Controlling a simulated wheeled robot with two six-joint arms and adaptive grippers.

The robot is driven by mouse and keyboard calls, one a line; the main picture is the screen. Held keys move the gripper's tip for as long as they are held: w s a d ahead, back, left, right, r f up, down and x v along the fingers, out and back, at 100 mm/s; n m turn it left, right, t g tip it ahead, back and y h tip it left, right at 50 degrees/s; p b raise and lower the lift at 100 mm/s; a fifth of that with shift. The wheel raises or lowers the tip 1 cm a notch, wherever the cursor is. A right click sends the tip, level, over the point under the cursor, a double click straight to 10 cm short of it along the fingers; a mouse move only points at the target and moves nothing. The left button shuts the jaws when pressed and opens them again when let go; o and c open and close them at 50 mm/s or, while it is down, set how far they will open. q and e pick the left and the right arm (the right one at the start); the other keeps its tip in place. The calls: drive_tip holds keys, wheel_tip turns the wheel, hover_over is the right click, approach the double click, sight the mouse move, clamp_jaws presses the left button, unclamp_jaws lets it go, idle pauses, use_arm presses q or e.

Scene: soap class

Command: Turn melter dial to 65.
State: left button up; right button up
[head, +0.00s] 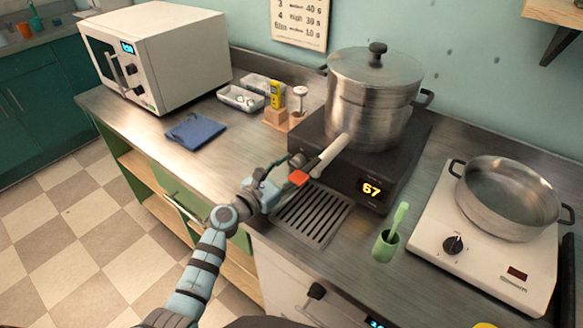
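The melter is a black base unit (409,165) with a lit display (371,189) reading 67. A lidded steel pot (372,95) stands on it. A pale cylindrical piece (333,153) slants down from the pot's front left toward my gripper. My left gripper (300,168) is at the left front of the melter, close to this piece and to a small orange-red part (299,177). I cannot make out a dial on the melter; the gripper may cover it. Whether the fingers are open or shut is unclear. My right gripper is not in view.
A drip grate (312,216) lies in front of the melter, with a green cup (386,246) to its right. A white hotplate (440,225) with a black knob (453,244) carries an open pan (508,205). A microwave (165,55) and blue cloth (196,131) are left.

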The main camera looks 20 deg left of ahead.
use_arm(q)
clamp_jaws()
drive_tip(key=shift+m, duration=0.3)
drive_tip(key=m, duration=0.9)
drive_tip(key=shift+m+y+b, duration=0.3)
drive_tip(key=shift+y+b, duration=0.1)
drive_tip(key=m, duration=0.4)
drive_tip(key=shift+r+b, duration=0.1)
drive_tip(key=shift+b, duration=0.3)
drive_tip(key=m+b, duration=0.1)
drive_tip(key=m, duration=0.3)
drive_tip(key=shift+m+y, duration=0.4)
